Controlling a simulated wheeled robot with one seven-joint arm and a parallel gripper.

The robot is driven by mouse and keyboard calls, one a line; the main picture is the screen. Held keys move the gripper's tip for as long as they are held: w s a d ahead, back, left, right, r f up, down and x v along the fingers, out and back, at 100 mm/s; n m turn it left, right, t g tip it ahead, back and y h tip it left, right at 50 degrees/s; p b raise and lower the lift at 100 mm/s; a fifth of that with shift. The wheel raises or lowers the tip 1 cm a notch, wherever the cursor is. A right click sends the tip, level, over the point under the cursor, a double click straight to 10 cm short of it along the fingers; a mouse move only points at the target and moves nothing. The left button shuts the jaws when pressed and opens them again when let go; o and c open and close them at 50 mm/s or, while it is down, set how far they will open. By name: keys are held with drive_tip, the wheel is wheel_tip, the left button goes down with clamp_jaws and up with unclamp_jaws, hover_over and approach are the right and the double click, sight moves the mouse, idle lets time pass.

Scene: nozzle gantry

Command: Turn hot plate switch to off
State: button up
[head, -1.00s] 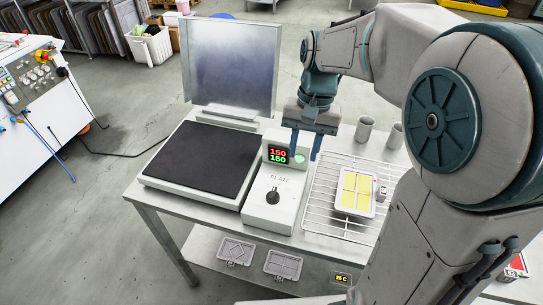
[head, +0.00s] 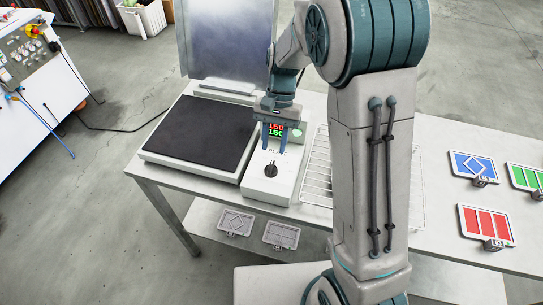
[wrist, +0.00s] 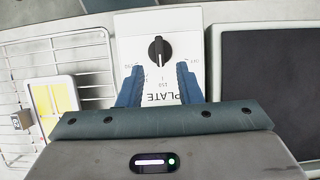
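The hot plate (head: 205,130) has a dark flat top. Its white control box (head: 268,190) stands just to the right. The black switch knob (head: 271,171) is on the box's front; in the wrist view the knob (wrist: 159,48) stands vertical in the picture, in line with the 150 label, with small lettering to either side. My gripper (head: 275,150) hangs above the box, between the display and the knob. In the wrist view my gripper (wrist: 160,68) has its blue fingers apart, with nothing between them; the knob shows just beyond the tips, not gripped.
A lit display (head: 277,130), red over green, is behind the fingers. A wire rack (head: 318,175) is right of the box, partly behind my arm. A yellow-panelled tray (wrist: 42,103) lies on it. Blue (head: 474,163), green (head: 527,177) and red (head: 487,224) trays lie farther right.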

sight(271, 164)
drive_tip(key=shift+x, duration=2.65)
clamp_jaws()
